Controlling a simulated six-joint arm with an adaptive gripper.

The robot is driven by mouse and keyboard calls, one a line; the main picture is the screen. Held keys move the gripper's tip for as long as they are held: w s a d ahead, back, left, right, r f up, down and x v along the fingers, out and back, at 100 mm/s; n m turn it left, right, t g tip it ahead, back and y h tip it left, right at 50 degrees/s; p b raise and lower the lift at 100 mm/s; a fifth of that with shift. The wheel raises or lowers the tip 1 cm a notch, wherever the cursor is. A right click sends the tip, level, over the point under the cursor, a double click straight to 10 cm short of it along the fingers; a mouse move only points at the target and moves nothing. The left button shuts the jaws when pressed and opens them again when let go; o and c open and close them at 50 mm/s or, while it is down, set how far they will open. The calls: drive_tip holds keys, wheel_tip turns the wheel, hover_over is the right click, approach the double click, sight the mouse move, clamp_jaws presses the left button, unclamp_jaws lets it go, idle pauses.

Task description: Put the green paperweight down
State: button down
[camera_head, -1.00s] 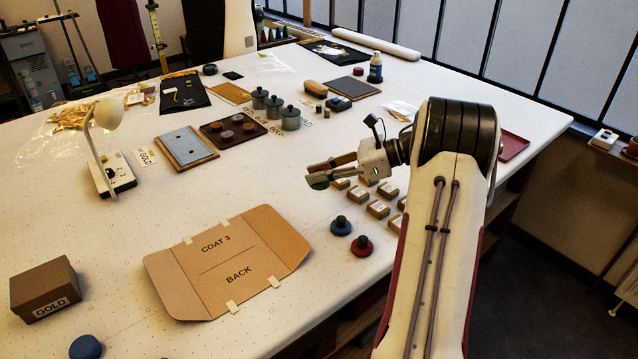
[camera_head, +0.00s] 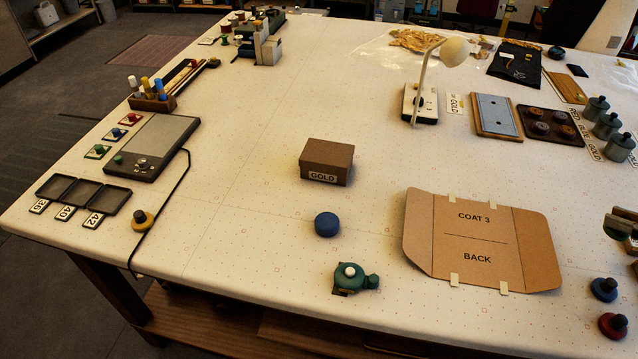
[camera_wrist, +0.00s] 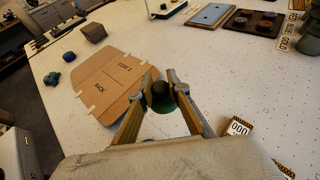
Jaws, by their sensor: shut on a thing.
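My gripper (camera_wrist: 160,95) is shut on the green paperweight (camera_wrist: 162,104), a round green piece with a dark top, in the wrist view. The two fingers clasp it from both sides and partly hide it. It appears held above the white table. In the head view only the gripper's end (camera_head: 622,222) shows at the right edge, with a bit of the paperweight (camera_head: 617,232). The cardboard pattern marked COAT 3 BACK (camera_head: 480,243) lies flat to the left of the gripper.
A blue paperweight (camera_head: 604,289) and a red one (camera_head: 613,325) stand right of the pattern. A blue round piece (camera_head: 327,225), a green tape-like item (camera_head: 351,277) and a GOLD box (camera_head: 326,162) stand to its left. Bare table lies left of the GOLD box.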

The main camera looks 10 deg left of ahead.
drive_tip(key=w+a+r+n+g+y, duration=0.15)
drive_tip(key=w+a+n+g, duration=0.25)
drive_tip(key=a, duration=1.7)
drive_tip(key=w+a+n+g+y, duration=0.2)
drive_tip(key=w+a+n+g, duration=0.15)
drive_tip(key=a, duration=1.75)
drive_tip(key=s+a, duration=0.3)
drive_tip(key=a, duration=1)
drive_tip(key=s+a+n+g, duration=0.1)
drive_tip(key=s+a, duration=0.3)
drive_tip(key=a, duration=1)
drive_tip(key=s+a+f+g, duration=0.1)
drive_tip(key=s+a, duration=0.3)
drive_tip(key=a, duration=0.9)
drive_tip(key=shift+s+a, duration=0.25)
drive_tip(key=shift+n+y, duration=0.25)
hover_over(226, 209)
drive_tip(key=shift+f, duration=3.1)
drive_tip(key=shift+f, duration=1.9)
